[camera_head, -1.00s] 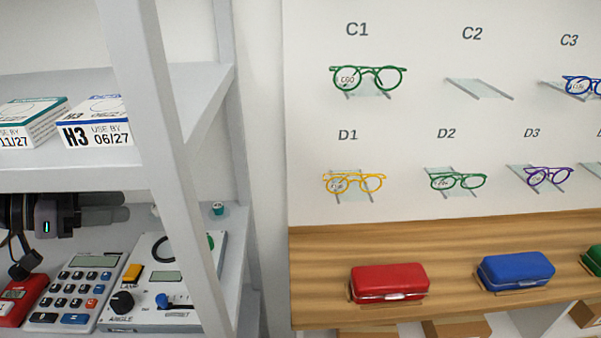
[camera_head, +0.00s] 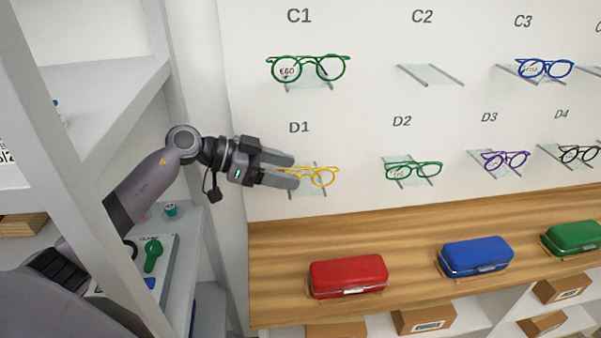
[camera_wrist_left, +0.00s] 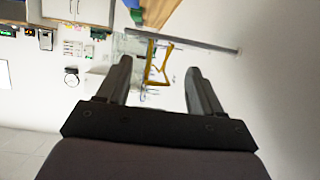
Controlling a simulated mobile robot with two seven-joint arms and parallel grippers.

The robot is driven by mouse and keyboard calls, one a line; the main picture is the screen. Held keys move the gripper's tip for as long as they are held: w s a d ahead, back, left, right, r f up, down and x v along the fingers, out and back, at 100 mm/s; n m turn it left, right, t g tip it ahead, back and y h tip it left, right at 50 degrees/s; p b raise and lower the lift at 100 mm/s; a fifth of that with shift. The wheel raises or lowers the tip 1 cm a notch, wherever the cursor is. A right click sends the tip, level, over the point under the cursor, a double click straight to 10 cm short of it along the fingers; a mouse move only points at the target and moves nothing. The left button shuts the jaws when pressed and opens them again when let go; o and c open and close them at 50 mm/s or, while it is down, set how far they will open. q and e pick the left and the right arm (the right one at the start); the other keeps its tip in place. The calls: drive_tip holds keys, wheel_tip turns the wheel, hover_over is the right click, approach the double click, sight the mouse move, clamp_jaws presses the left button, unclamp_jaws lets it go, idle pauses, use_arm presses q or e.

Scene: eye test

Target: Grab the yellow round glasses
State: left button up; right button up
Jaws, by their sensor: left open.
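The yellow round glasses (camera_head: 323,177) sit on the small clear wall shelf under the label D1 in the head view. My left gripper (camera_head: 296,170) is open at their left side, and its fingers hide the left part of the glasses. In the left wrist view the yellow glasses (camera_wrist_left: 155,65) show beyond and between the two open fingertips (camera_wrist_left: 160,68), seen side-on. The space between the fingers looks empty; whether a finger touches the frame I cannot tell. My right gripper is not in view.
Green glasses (camera_head: 308,68) hang above at C1, and more green glasses (camera_head: 413,170) sit right at D2. A wooden counter (camera_head: 400,215) below carries a red case (camera_head: 348,276), a blue case (camera_head: 476,256) and a green case (camera_head: 573,238). A grey rack post (camera_head: 80,150) stands left.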

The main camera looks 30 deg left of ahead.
sight(298, 171)
use_arm(q)
drive_tip(key=x, duration=0.3)
drive_tip(key=shift+d+r, duration=0.15)
drive_tip(key=shift+r, duration=0.05)
drive_tip(key=c, duration=1)
drive_tip(key=shift+c, duration=0.2)
drive_tip(key=shift+r, duration=0.1)
